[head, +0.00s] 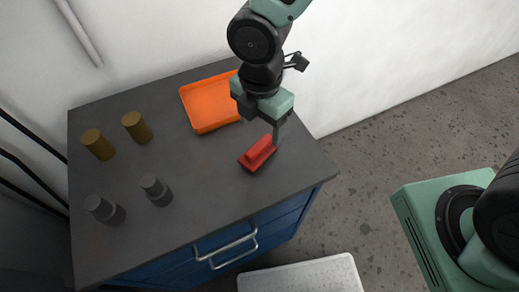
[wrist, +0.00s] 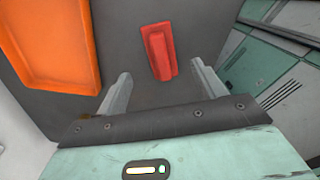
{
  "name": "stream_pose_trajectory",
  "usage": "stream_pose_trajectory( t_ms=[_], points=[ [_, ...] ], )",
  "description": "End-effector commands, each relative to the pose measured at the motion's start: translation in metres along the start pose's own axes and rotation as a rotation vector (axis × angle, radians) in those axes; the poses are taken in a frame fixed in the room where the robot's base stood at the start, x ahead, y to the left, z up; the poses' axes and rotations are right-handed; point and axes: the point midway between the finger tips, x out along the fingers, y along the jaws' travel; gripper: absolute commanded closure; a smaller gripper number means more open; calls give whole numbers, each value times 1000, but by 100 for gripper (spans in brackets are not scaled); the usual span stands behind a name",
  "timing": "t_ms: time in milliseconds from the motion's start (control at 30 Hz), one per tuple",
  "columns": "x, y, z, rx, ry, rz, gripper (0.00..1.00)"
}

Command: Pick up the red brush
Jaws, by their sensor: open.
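The red brush (head: 258,153) lies on the dark worktop near its right edge, with its raised handle on top. In the wrist view the brush (wrist: 158,52) lies beyond my fingertips, between the lines of the two fingers and nearer the right one. My gripper (wrist: 160,80) is open and empty, with one finger on each side. In the head view my gripper (head: 276,130) hangs just behind the brush, and only one finger shows clearly. I cannot tell from this view whether it touches the brush.
An orange tray (head: 206,126) stands behind and left of the brush. Two brown cylinders (head: 137,127) and two grey cylinders (head: 156,190) stand on the left of the worktop (head: 200,230). The worktop in front of the brush is clear. A white wall is behind.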

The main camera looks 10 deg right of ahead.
Motion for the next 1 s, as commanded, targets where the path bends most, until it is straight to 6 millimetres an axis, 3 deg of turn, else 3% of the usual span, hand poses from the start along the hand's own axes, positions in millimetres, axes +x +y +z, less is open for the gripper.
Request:
stream_pose_trajectory(
  t_ms=[100,367,600,967,1000],
  points=[
    [16,0,-1,-1,1,-2,31],
    [34,-1,-3,-2,0,-3,31],
    [66,-2,-6,0,0,-2,31],
    [75,-1,-5,1,0,2,31],
    [75,-1,-5,1,0,2,42]
  ],
)
